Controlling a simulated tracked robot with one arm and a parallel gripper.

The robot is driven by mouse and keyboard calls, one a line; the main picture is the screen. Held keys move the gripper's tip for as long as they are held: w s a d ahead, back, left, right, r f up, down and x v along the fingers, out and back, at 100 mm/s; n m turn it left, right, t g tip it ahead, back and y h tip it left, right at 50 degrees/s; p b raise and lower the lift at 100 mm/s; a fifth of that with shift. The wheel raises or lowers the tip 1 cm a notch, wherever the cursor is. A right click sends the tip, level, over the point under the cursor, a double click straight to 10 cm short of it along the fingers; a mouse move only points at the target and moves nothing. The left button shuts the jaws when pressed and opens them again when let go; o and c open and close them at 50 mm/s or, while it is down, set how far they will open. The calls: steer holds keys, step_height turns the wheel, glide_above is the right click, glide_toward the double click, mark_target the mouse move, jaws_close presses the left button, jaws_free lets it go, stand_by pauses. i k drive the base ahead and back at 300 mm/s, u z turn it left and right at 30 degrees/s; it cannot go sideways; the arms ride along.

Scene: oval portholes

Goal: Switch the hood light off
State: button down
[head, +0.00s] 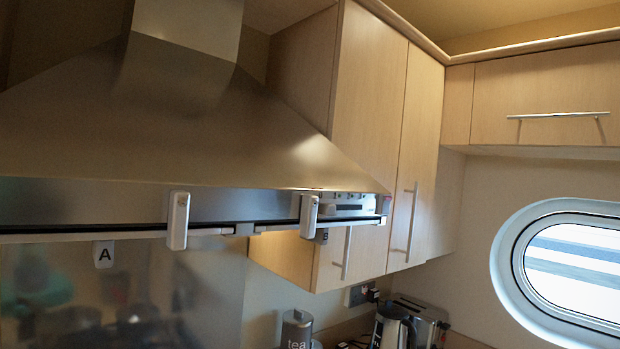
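The steel range hood (150,120) fills the upper left of the head view, with its chimney (195,25) rising above. A dark strip and a thin pale bar run along its lower front edge. Two pale upright pieces hang at this edge, one left (178,220) and one right (309,216). A small panel with dark marks (347,203) shows near the hood's right end; I cannot tell if it holds the light switch. An "A" tag (104,254) hangs at left and a "B" tag (322,236) at right. The lamp is hidden. My gripper is not in view.
Pale wooden cabinets (370,85) with bar handles stand right of the hood. A kettle (392,325), a toaster (425,318) and a tea canister (297,328) are on the counter below. An oval porthole (570,265) is at right. A shiny backsplash (140,300) lies under the hood.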

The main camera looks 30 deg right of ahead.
mark_target(386, 200)
steer(key=u, duration=1.85)
steer(key=k, duration=0.85)
steer(key=z, duration=1.45)
steer(key=i, duration=0.9)
steer(key=z, duration=0.1)
